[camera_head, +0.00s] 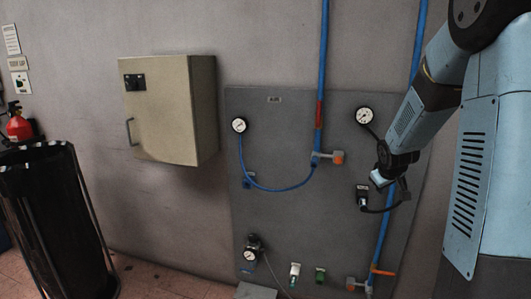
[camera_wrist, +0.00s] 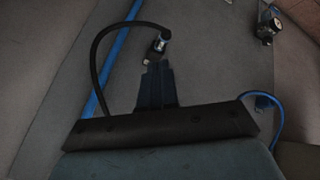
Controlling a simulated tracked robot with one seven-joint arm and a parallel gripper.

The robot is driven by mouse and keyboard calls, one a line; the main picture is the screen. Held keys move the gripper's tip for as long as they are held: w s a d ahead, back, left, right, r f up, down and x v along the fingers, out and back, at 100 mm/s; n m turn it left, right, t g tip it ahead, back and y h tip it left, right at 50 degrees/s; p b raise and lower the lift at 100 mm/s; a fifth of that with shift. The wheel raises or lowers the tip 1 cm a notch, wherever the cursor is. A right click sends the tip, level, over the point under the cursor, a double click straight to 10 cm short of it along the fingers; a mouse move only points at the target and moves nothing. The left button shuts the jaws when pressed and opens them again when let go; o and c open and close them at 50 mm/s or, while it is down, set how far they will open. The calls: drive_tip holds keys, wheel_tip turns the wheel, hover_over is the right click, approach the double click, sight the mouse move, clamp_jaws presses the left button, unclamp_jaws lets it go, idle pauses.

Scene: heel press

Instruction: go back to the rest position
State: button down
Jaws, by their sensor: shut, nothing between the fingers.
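My gripper (camera_wrist: 156,66) is shut and empty in the wrist view, its dark fingers together and pointing up the picture. In the head view my arm comes down from the upper right, and my gripper (camera_head: 380,179) hangs in front of the grey panel (camera_head: 285,230). A small black fitting (camera_head: 362,195) with a black cable is on the panel just below and left of my gripper. The same fitting shows just beyond the fingertips in the wrist view (camera_wrist: 160,43). I cannot tell how wide the gap between them is.
Blue pipes (camera_head: 321,60) run up the panel, with gauges (camera_head: 239,125), an orange-handled valve (camera_head: 382,271) and a blue hose (camera_head: 275,188). A beige cabinet (camera_head: 160,110) hangs on the wall to the left. A black bin (camera_head: 55,220) and a red extinguisher (camera_head: 18,127) stand far left.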

drive_tip(key=s+a+r+m+y, duration=0.1)
drive_tip(key=s+a+r, duration=0.3)
drive_tip(key=s+r, duration=0.3)
drive_tip(key=s+a+r+m, duration=0.1)
drive_tip(key=s+a+r, duration=0.35)
drive_tip(key=s, duration=0.45)
drive_tip(key=s+a+r, duration=0.1)
drive_tip(key=s+a, duration=0.2)
drive_tip(key=s, duration=0.5)
drive_tip(key=s+a+r+m+g+y, duration=0.1)
drive_tip(key=s+a, duration=0.2)
drive_tip(key=s, duration=0.5)
drive_tip(key=shift+s+r+m, duration=0.15)
drive_tip(key=shift+r+m, duration=0.15)
